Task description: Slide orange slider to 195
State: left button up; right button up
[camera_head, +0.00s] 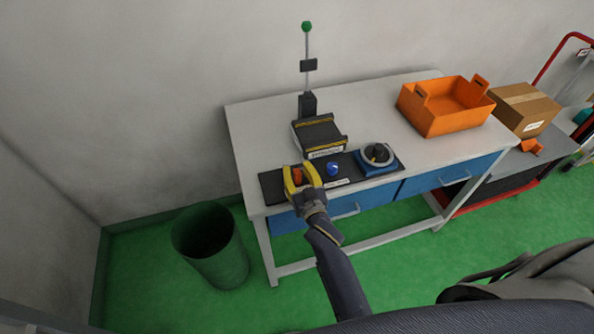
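The orange slider (297,175) is a small block on a dark panel (268,187) at the table's front left. I cannot tell whether a finger touches the slider. The slider's scale and any reading are too small to see or are hidden by the gripper.
A blue knob (333,169) and a round dial (377,155) sit right of the slider. A black box (319,134) and a pole with a green top (307,27) stand behind. An orange crate (445,114) is at the right. A bin (212,248) stands on the floor.

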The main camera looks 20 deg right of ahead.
grip_shut()
jog(key=shift+a, duration=1.05)
jog(key=shift+o, duration=1.5)
grip_release()
jog(key=s, duration=1.2)
jog(key=shift+d, duration=0.15)
